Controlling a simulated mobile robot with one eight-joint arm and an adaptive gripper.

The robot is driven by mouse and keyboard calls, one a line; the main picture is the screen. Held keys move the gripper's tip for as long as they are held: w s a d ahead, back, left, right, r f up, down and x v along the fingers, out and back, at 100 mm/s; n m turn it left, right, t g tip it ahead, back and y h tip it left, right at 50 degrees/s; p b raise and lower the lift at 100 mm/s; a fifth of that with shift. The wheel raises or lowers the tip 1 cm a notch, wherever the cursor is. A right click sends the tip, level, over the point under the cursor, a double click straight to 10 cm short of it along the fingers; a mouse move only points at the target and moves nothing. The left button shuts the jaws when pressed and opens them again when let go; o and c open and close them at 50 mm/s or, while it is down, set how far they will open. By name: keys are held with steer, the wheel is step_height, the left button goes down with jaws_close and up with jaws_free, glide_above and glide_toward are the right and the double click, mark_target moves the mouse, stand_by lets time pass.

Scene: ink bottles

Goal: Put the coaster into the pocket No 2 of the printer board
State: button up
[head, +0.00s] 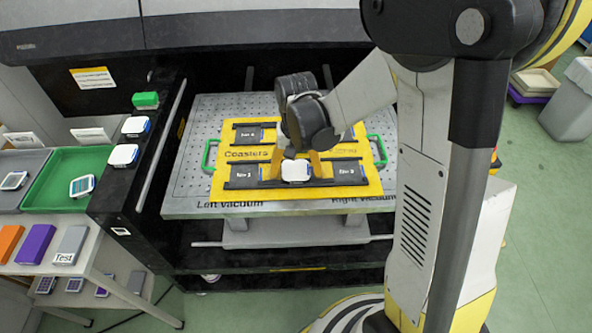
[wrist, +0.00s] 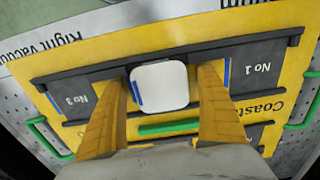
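The white coaster (head: 296,171) is in the middle of the near row of the yellow printer board (head: 300,190), between pocket No 1 (head: 243,174) and pocket No 3 (head: 349,171). The wrist view shows the coaster (wrist: 160,86) white face up, covering the middle place, whose label is hidden. I cannot tell whether it sits fully down in the pocket. My gripper (wrist: 162,88) is open, with one yellow finger on each side of the coaster. In the head view the gripper (head: 297,165) is low over the board.
Green handles (head: 209,154) flank the board on the perforated table (head: 190,185). On the black ledge at left are a green block (head: 146,100) and white coasters (head: 123,155). A green tray (head: 55,172) holds another item. The printer body (head: 200,30) overhangs behind.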

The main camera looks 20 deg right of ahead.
mark_target(296, 172)
step_height(296, 172, up, 12)
steer(key=p, duration=0.5)
steer(key=s+r+n+t, duration=0.3)
steer(key=s+r+t, duration=0.4)
steer(key=s, duration=0.5)
steer(key=shift+s+r+n, duration=0.3)
steer(key=shift+s+r, duration=0.1)
steer(key=shift+r, duration=0.95)
